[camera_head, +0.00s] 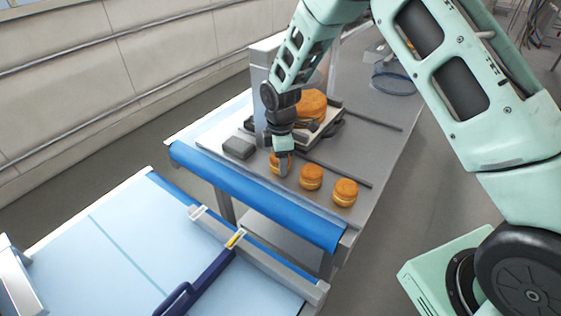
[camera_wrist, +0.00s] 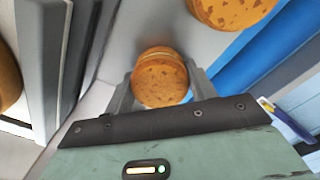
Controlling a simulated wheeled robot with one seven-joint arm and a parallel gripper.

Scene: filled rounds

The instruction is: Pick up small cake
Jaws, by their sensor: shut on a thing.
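Three small round cakes, golden brown with a pale filling layer, stand in a row near the front edge of the grey table. My gripper (camera_head: 281,170) points down at the leftmost small cake (camera_head: 274,160) and partly hides it. In the wrist view this small cake (camera_wrist: 160,79) sits between the two fingers of my gripper (camera_wrist: 160,92), which are shut on it. I cannot tell whether it is clear of the table. The middle small cake (camera_head: 311,176) and the right small cake (camera_head: 345,192) stand free; one small cake (camera_wrist: 228,8) shows at the wrist view's top.
A larger round cake (camera_head: 312,104) sits on a scale-like device (camera_head: 324,131) behind my gripper. A grey block (camera_head: 239,147) lies to the left. A blue roller edge (camera_head: 250,197) runs along the table front, with a pale blue conveyor (camera_head: 110,255) before it.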

